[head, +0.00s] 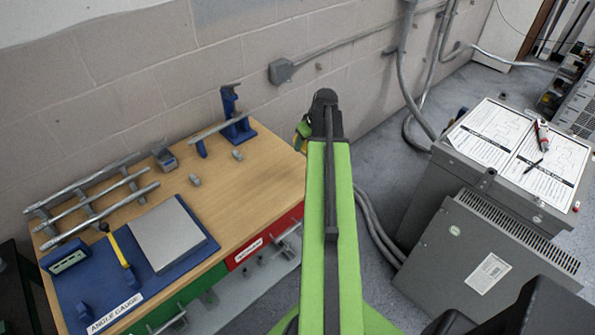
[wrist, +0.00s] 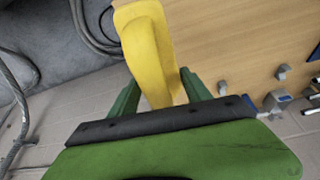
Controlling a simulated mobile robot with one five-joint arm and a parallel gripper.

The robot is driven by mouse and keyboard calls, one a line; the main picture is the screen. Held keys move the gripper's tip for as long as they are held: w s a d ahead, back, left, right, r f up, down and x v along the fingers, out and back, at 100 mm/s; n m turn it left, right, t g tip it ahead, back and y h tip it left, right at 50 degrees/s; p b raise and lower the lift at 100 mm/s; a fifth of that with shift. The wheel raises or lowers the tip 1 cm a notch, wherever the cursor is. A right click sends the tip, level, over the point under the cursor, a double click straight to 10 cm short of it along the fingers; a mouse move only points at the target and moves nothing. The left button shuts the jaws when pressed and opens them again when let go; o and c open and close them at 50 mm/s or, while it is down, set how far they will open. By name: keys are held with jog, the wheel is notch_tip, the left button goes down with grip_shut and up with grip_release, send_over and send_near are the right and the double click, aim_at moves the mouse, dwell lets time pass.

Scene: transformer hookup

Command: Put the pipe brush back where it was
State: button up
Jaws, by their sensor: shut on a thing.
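My gripper (wrist: 158,92) is shut on a yellow object (wrist: 147,40), which I take to be the pipe brush's handle. The yellow piece stands out from between the two green fingers; no bristles show. In the head view, only a small green and yellow part of my gripper (head: 303,130) shows, beside my arm, by the workbench's far right corner. My arm hides the rest. The wooden workbench (head: 262,178) also shows in the wrist view (wrist: 225,45), beyond the fingers on the right.
A blue angle gauge mat (head: 75,290) with a grey plate and a yellow-handled tool lies at the bench's near left. Metal bars rest on a rack (head: 85,215) behind it. A blue stand (head: 232,112) is at the back. A grey cabinet (head: 480,265) stands right.

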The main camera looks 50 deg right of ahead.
jog(key=shift+n, duration=0.5)
jog(key=s, duration=0.6)
jog(key=s+a+r, duration=0.1)
jog(key=s, duration=0.2)
jog(key=shift+r+p, duration=0.1)
jog(key=shift+p, duration=0.2)
jog(key=w+f+b, duration=0.2)
jog(key=w, duration=0.1)
jog(key=w+a+f+b, duration=0.1)
jog(key=w+f+b, duration=0.1)
jog(key=w, duration=0.2)
jog(key=w+f+b, duration=0.3)
jog(key=w, duration=0.1)
jog(key=shift+w+a+f, duration=0.1)
jog(key=shift+a, duration=0.05)
jog(key=shift+w+a, duration=0.1)
jog(key=shift+w, duration=0.15)
notch_tip(320, 180, down, 4)
jog(key=b, duration=0.4)
jog(key=shift+f, duration=0.2)
jog(key=shift+r, duration=0.25)
jog(key=shift+f, duration=0.2)
jog(key=o, duration=1.2)
